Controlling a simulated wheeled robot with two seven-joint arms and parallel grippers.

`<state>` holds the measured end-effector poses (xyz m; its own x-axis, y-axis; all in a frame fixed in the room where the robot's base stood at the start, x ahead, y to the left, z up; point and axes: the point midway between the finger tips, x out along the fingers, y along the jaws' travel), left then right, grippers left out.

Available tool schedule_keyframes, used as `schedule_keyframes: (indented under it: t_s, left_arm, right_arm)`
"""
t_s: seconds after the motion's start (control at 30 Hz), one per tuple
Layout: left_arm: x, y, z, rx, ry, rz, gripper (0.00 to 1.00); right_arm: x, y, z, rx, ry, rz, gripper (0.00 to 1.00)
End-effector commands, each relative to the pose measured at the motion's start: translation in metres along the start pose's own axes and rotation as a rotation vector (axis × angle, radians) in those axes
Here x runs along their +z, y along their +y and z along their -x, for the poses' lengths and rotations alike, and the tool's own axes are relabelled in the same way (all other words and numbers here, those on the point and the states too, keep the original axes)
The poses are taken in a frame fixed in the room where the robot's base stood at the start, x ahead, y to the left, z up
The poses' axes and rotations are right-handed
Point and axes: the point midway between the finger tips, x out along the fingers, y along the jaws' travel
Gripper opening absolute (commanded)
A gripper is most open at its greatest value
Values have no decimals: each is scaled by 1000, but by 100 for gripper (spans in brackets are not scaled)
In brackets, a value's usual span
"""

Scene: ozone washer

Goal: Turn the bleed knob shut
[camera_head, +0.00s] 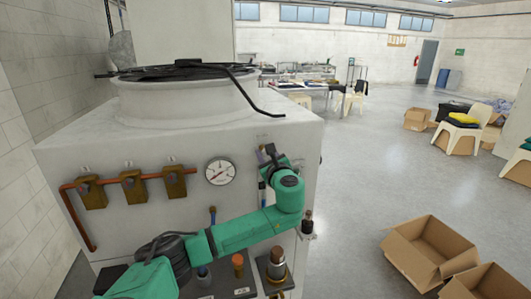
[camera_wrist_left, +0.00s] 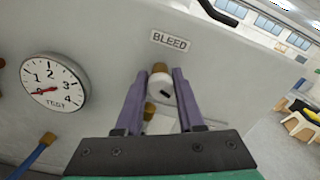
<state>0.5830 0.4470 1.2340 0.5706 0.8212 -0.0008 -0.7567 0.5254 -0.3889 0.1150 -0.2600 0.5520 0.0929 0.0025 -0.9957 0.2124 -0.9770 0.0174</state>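The bleed knob (camera_wrist_left: 160,85) is a white, round knob with a brown part behind it and a dark mark on its face. It sticks out of the white panel below the BLEED label (camera_wrist_left: 170,41). My left gripper (camera_wrist_left: 159,73) has its two purple fingers on either side of the knob, apart, and contact with the knob cannot be made out. In the head view my left gripper (camera_head: 267,156) is at the panel, right of the gauge, and the knob is hidden there. My right gripper is not in view.
A copper pipe (camera_head: 155,179) with brass valves is further left. Fittings (camera_head: 276,264) stand below my arm. Open cardboard boxes (camera_head: 428,250) lie on the floor at right.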

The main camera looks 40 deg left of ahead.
Motion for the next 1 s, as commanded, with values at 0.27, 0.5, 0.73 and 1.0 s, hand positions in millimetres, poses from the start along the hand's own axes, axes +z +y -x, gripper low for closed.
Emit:
schedule_keyframes:
  t_s: [0.27,0.5,0.73,1.0]
  left_arm:
    - [0,0,0,1,1,2,0]
    - [-2,1,0,1,1,52,0]
    - [-4,1,0,1,-1,186,0]
    - [-6,1,0,1,1,428,0]
  right_arm:
    - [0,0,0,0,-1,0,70]
    - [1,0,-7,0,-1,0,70]
    - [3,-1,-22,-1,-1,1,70]
    - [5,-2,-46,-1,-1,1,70]
